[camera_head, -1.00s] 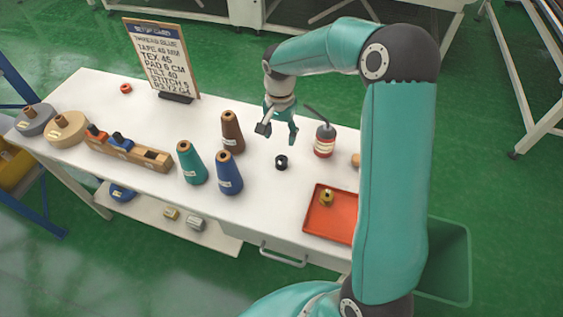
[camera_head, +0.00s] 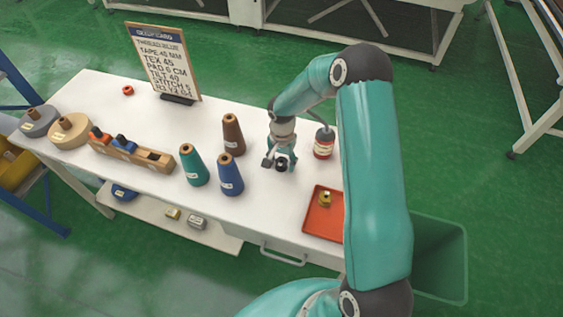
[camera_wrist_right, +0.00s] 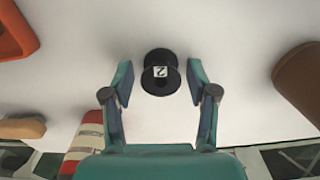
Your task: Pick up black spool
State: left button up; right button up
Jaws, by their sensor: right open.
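The black spool (camera_head: 282,164) stands on the white table in the head view, right at my right gripper's fingers. I cannot tell the exact height of the fingertips. My left gripper is not in view.
Brown (camera_head: 232,135), blue (camera_head: 230,177) and teal (camera_head: 192,167) thread cones stand left of the gripper. A red-labelled bottle (camera_head: 324,143) is close on its right. An orange tray (camera_head: 320,228) with a small brass piece lies at the front right. A wooden rack (camera_head: 145,157) is farther left.

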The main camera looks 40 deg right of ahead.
jog(key=c, duration=1)
jog(key=shift+o, duration=0.2)
jog(key=shift+r, duration=0.15)
